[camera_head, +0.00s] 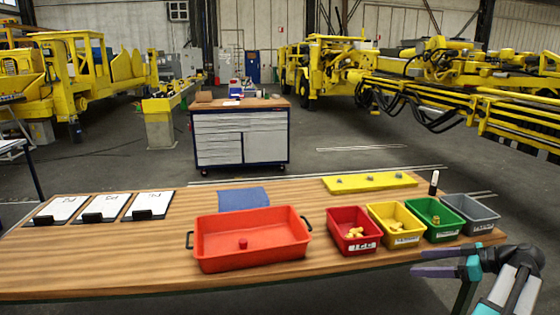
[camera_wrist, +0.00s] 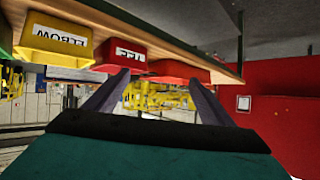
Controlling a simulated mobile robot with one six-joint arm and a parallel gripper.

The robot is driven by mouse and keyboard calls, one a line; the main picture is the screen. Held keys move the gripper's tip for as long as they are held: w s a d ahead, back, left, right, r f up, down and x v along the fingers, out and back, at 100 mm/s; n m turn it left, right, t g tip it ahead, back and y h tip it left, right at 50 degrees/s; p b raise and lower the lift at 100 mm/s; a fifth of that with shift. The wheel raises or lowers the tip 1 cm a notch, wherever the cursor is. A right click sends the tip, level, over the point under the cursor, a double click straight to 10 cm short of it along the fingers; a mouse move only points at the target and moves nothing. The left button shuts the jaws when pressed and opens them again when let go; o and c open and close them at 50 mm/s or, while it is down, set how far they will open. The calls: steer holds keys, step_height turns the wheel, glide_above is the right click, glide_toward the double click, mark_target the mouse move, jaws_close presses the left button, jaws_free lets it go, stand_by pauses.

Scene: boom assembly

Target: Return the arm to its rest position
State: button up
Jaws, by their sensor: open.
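My gripper (camera_head: 417,263) is at the lower right in the head view, off the front edge of the wooden table (camera_head: 120,258). Its two dark purple fingers point left, apart, with nothing visible between them. In the wrist view my gripper (camera_wrist: 158,82) also shows spread, empty fingers, and the picture looks upside down. There, the yellow bin (camera_wrist: 55,40) reads ELBOW and the red bin (camera_wrist: 118,58) reads TEE. My arm bends at the lower right corner of the head view, and most of it is out of frame.
A large red tray (camera_head: 255,262) holds a small red part (camera_head: 243,243). Right of it stand red (camera_head: 340,236), yellow (camera_head: 403,236), green (camera_head: 440,228) and grey (camera_head: 480,220) bins. Clipboards (camera_head: 105,207) lie left. A yellow plate (camera_head: 370,182) and blue mat (camera_head: 243,198) lie behind.

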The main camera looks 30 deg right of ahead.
steer(key=w+a+f+n+g+y, duration=0.2)
steer(key=w+a+f+y, duration=0.1)
steer(key=w+a+f, duration=0.6)
steer(key=w+a+f+n+g+y, duration=0.1)
steer(key=w+a+f+g+y, duration=0.1)
steer(key=w+a+f, duration=0.65)
steer(key=a+f+n+g+y, duration=0.1)
steer(key=a+f+g, duration=0.35)
steer(key=a, duration=0.85)
steer(key=a+f+g, duration=0.2)
steer(key=a+f, duration=0.6)
steer(key=a, duration=0.5)
steer(key=s+a+f+g+h, duration=0.4)
steer(key=s+a+f+g, duration=0.3)
steer(key=s+a+f, duration=0.95)
steer(key=s+f+m+g+h, duration=0.15)
steer(key=s+f+h, duration=0.3)
steer(key=s, duration=0.45)
steer(key=d+f+m+t+h, duration=0.1)
steer(key=d+f+m+h, duration=0.1)
steer(key=d+m, duration=0.4)
steer(key=shift+d+f+t, duration=0.15)
steer(key=shift+f+t, duration=0.25)
steer(key=shift+f, duration=0.05)
